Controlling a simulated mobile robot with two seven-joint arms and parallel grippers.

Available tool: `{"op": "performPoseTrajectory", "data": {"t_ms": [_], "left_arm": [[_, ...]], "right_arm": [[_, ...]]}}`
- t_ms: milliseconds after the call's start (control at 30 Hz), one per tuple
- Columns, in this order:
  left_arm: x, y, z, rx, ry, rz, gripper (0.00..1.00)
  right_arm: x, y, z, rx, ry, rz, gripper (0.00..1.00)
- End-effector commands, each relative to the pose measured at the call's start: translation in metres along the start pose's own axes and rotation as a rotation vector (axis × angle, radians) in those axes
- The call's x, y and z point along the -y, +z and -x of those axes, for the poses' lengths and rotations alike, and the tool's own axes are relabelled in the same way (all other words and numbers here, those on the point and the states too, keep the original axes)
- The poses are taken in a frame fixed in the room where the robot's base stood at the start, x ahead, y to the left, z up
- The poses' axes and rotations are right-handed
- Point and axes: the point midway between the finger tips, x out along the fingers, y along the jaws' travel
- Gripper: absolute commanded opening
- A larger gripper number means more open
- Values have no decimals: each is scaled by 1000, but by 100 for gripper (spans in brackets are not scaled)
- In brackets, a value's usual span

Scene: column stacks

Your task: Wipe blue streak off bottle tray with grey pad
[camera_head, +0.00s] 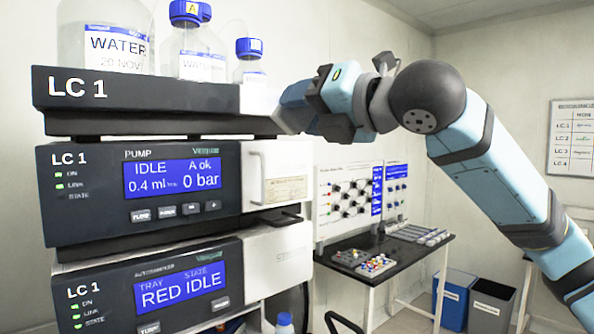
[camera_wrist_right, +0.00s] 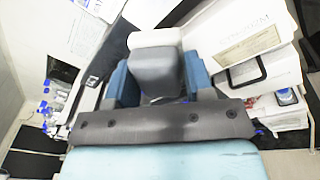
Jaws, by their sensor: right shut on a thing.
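The dark bottle tray (camera_head: 150,95), marked LC 1, sits on top of the instrument stack in the head view and carries bottles. I cannot make out a blue streak on it; part of its right end is behind my gripper. My right gripper (camera_head: 296,108) is at the tray's right end. In the right wrist view its blue fingers are shut on a grey block with a pale far edge, which looks like the grey pad (camera_wrist_right: 158,70). Whether the pad touches the tray cannot be told. My left gripper is not in view.
A large water bottle (camera_head: 103,40), a middle bottle (camera_head: 200,55) and a small bottle (camera_head: 249,62) stand on the tray. The pump (camera_head: 100,215) and autosampler (camera_head: 110,285) are below. A black table (camera_head: 395,262) with racks and two bins (camera_head: 455,298) stand behind at right.

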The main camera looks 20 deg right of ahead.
Motion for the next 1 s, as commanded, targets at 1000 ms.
{"op": "performPoseTrajectory", "data": {"t_ms": [1000], "left_arm": [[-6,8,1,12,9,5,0]], "right_arm": [[-10,19,-49,14,23,3,29]]}}
